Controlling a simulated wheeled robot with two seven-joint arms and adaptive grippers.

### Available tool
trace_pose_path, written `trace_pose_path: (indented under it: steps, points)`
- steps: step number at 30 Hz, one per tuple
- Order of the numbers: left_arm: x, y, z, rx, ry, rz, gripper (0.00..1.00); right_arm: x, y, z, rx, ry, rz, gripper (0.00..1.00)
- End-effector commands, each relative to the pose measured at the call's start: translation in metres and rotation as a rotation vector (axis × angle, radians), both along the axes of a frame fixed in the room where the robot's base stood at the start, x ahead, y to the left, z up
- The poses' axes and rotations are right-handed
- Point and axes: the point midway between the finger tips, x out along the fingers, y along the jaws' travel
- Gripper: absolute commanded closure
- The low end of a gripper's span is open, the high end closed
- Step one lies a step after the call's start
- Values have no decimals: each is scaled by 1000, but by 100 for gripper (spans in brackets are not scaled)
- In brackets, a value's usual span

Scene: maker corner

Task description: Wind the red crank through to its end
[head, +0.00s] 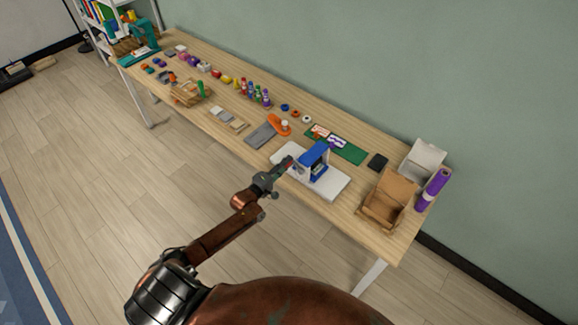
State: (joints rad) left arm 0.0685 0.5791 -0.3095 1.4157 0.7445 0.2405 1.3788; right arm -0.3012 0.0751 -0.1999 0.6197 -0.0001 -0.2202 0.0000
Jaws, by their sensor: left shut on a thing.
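A blue device (316,155) stands upright on a white base (328,183) at the near edge of the long table. My left gripper (286,163) reaches in from the left over the base, at the left side of the blue device. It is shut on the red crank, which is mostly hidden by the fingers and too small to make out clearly. The crank's angle cannot be told. My right gripper is not in view.
Right of the device are an open cardboard box (388,200), a white box (424,160), a purple roll (434,188) and a black pad (377,162). Behind it lies a green mat (349,153). To the left are a grey mat (260,135) and an orange tool (278,124).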

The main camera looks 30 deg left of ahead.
Motion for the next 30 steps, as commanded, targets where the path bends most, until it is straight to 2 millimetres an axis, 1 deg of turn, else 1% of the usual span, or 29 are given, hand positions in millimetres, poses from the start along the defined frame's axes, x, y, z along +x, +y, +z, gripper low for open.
trace_pose_path:
  steps: [1, 9, 26, 27, 30]
  points:
    - [-1, -4, -8, -28, 11, -6, 100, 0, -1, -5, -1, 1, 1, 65]
    - [0, -2, -11, -125, 25, -7, 100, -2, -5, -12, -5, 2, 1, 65]
    - [1, -2, -9, -149, 25, -9, 100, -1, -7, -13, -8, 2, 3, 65]
    - [1, -3, -9, -149, 25, -9, 79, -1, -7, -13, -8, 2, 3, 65]
    - [1, -1, -9, -148, 25, -8, 72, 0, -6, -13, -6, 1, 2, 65]
